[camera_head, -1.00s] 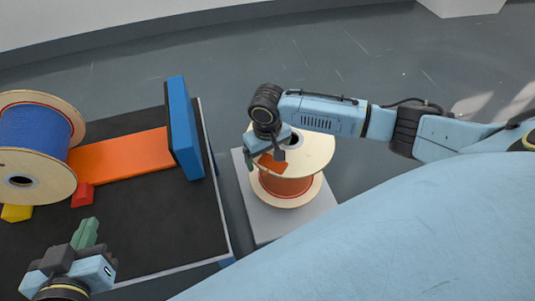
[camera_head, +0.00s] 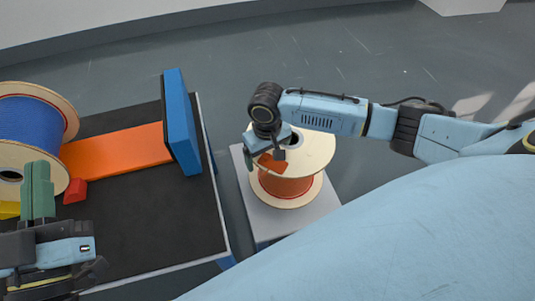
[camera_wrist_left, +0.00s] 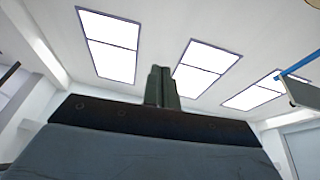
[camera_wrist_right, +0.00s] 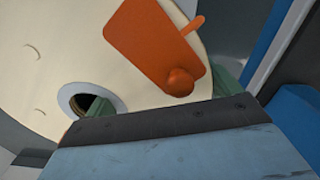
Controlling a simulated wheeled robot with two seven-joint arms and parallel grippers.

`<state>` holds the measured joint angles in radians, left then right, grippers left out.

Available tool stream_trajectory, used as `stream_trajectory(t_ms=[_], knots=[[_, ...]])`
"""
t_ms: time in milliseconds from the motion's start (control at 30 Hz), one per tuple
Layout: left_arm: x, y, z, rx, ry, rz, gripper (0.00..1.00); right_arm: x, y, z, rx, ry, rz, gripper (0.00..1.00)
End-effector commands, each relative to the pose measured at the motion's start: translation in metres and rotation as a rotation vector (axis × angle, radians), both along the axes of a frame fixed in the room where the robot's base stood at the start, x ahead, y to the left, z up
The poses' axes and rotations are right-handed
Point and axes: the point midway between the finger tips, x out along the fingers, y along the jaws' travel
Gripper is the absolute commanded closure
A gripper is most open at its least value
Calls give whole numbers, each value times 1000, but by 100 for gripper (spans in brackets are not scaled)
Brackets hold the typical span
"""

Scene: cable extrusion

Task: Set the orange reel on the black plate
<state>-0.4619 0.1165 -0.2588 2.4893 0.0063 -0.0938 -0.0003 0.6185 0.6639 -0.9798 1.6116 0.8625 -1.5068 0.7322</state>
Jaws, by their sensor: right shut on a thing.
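The orange reel (camera_head: 287,186) has pale wooden flanges and an orange winding. It stands upright on a grey block at the centre. My right gripper (camera_head: 266,150) is at the left side of its top flange and shut on it. In the right wrist view, one green finger is at the hub hole of the flange (camera_wrist_right: 50,55) and the other is beyond the rim. An orange piece (camera_wrist_right: 150,45) lies on the flange. The black plate (camera_head: 160,225) is the dark platform top at left. My left gripper (camera_head: 39,188) is over its near-left part, green fingers together, empty.
An orange strip (camera_head: 118,148) runs to an upright blue board (camera_head: 181,122). A gap separates the platform from the grey block (camera_head: 262,223).

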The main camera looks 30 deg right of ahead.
Motion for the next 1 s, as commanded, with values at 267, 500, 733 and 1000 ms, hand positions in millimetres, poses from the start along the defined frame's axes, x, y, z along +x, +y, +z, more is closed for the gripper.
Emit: stream_trajectory(t_ms=[267, 500, 733, 1000], knots=[[-11, -1, 21, -50, -150, -9, 100, 1, 0, -5, -1, -3, 0, 75], [-15, -1, 28, -64, -194, -11, 100, 1, 0, -6, -1, -3, 0, 75], [-15, -1, 28, -64, -196, -11, 100, 1, 0, -6, -1, -3, 0, 75], [-15, -1, 28, -64, -194, -11, 100, 1, 0, -6, -1, -3, 0, 75]])
